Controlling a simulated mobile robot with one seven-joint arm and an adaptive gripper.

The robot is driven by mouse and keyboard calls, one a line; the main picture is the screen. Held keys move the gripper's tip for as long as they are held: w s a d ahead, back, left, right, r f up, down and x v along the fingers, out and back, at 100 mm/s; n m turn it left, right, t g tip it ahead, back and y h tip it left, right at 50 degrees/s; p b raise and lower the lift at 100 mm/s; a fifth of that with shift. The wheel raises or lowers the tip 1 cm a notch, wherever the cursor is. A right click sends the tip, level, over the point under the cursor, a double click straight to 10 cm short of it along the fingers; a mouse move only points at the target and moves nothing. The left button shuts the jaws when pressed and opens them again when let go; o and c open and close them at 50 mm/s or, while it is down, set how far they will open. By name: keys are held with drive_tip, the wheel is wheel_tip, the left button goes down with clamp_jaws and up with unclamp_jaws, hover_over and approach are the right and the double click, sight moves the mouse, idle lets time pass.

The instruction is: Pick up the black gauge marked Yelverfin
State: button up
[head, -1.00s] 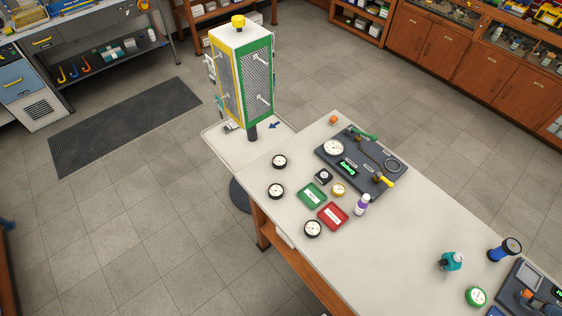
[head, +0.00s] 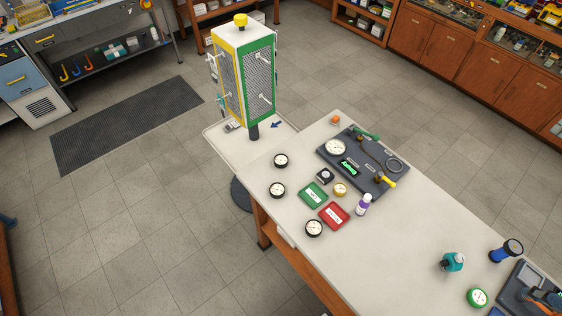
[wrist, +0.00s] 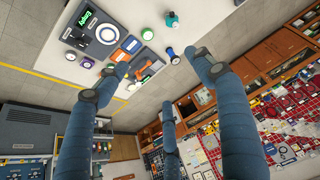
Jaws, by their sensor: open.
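One is at the back (head: 281,160), one in the middle (head: 277,190) and one nearest the front edge (head: 314,228). Their markings are too small to read, so I cannot tell which is Yelverfin. My gripper (wrist: 160,82) shows in the wrist view with its blue fingers spread wide and nothing between them. It is not in the head view. The wrist view shows another part of the bench, and I cannot pick out these three gauges there.
A green tray (head: 313,195), a red tray (head: 334,215), a small brass-coloured gauge (head: 340,189) and a purple-labelled bottle (head: 363,205) stand close by. A dark test board (head: 373,176) lies behind them. A yellow-green caged tower (head: 243,75) stands off the bench's far left end. The bench's middle is clear.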

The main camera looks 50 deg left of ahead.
drive_tip(key=w+a+f+n+g+y+b, duration=0.1)
drive_tip(key=w+a+n, duration=0.1)
drive_tip(key=w+a, duration=0.9)
drive_tip(key=w+a+f+n+g+y+b, duration=0.1)
drive_tip(key=w+a+g+b, duration=0.1)
drive_tip(key=w+a, duration=0.9)
drive_tip(key=a+f+n, duration=0.1)
drive_tip(key=a+f, duration=0.3)
drive_tip(key=a, duration=1.1)
drive_tip(key=n+g+h+b, duration=0.2)
drive_tip(key=n+b, duration=0.1)
hover_over(281, 160)
wheel_tip(281, 160, down, 26)
drive_tip(key=shift+s+a+f, duration=0.1)
drive_tip(key=shift+f, duration=0.1)
drive_tip(key=shift+f+b, duration=0.7)
drive_tip(key=shift+f, duration=3.6)
drive_tip(key=shift+f, duration=0.15)
